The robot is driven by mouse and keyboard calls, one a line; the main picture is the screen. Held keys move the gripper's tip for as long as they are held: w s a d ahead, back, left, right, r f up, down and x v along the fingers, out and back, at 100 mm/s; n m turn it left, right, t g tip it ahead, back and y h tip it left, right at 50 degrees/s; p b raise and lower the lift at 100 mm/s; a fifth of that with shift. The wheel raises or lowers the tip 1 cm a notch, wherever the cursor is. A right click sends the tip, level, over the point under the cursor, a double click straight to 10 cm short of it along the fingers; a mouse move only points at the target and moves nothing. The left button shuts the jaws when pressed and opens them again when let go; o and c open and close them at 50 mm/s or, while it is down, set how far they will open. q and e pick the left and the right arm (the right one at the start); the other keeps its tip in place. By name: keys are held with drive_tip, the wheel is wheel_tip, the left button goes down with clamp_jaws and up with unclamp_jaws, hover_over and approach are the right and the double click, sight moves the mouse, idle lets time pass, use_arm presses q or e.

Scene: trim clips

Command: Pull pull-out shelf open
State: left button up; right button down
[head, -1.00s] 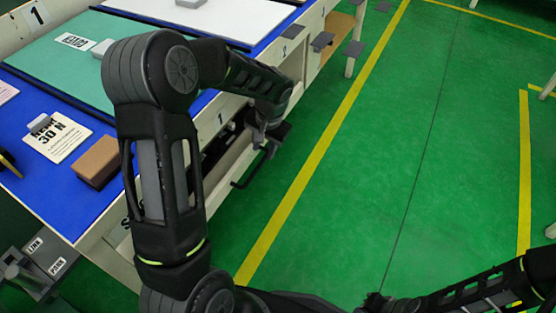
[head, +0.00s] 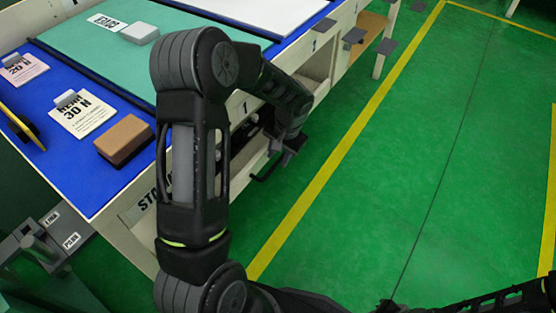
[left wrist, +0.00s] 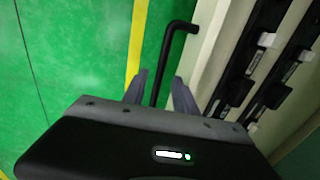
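The pull-out shelf's black bar handle (head: 266,170) sticks out from the front of the workbench, below the tabletop. In the left wrist view the bent handle (left wrist: 162,65) runs between the two fingers of my left gripper (left wrist: 160,90), with a gap to each finger. The fingers are open, and I cannot tell how deep the bar sits between them. In the head view my left gripper (head: 288,150) is beside the handle at the bench front. My arm hides much of the shelf front. My right arm's end (head: 388,306) is partly cut off at the bottom edge.
The blue workbench top (head: 100,195) carries a green mat (head: 90,50), a brown block (head: 124,139) and cards (head: 85,115). A cream panel with black rails (left wrist: 262,50) stands close right of the gripper. Green floor (head: 400,170) beside the bench is clear.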

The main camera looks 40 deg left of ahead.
use_arm(q)
drive_tip(key=shift+a+f, duration=0.15)
drive_tip(key=shift+f, duration=0.7)
drive_tip(key=shift+c, duration=0.5)
clamp_jaws()
idle(0.3)
